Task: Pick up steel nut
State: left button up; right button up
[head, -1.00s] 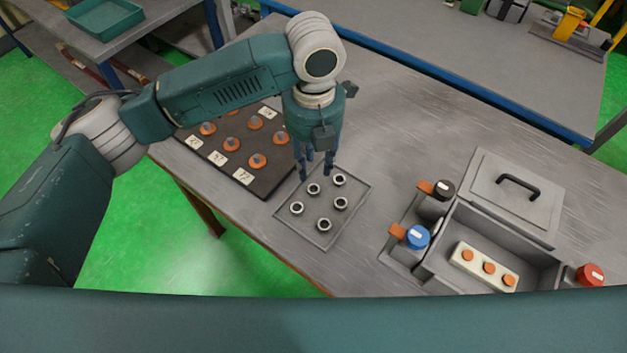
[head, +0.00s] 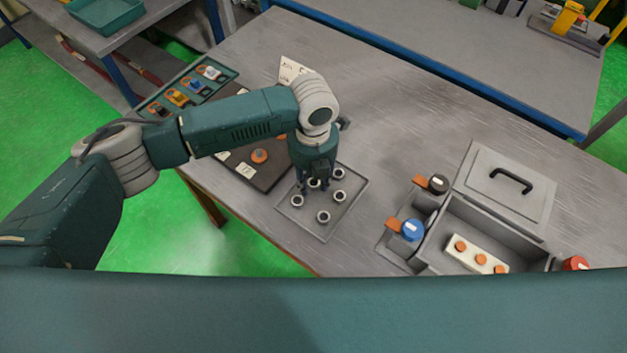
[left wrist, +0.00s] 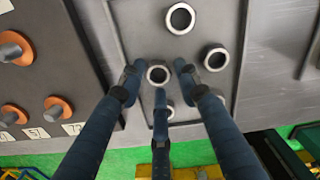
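Several steel nuts stand apart on a flat grey tray (head: 313,228). They are short dark-holed rings with pale rims. My left gripper (head: 314,188) points down over the tray's left-back part, its fingers among the nuts. In the left wrist view, its three dark fingers (left wrist: 158,80) are spread around one steel nut (left wrist: 158,75), with gaps visible between the nut and the two side fingertips. Other nuts show beyond, one at the top (left wrist: 180,18) and one to the right (left wrist: 215,58). One more is partly hidden behind the lower finger. My right gripper is not in view.
A dark board with orange parts (head: 259,156) and number cards lies left of the tray. To the right are a grey open box (head: 447,222) holding a white block with orange discs, a lid with a handle (head: 507,190), and black and blue capped items. Bare table lies between.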

pick_arm(q)
grip_shut()
jog(key=shift+r, duration=0.15)
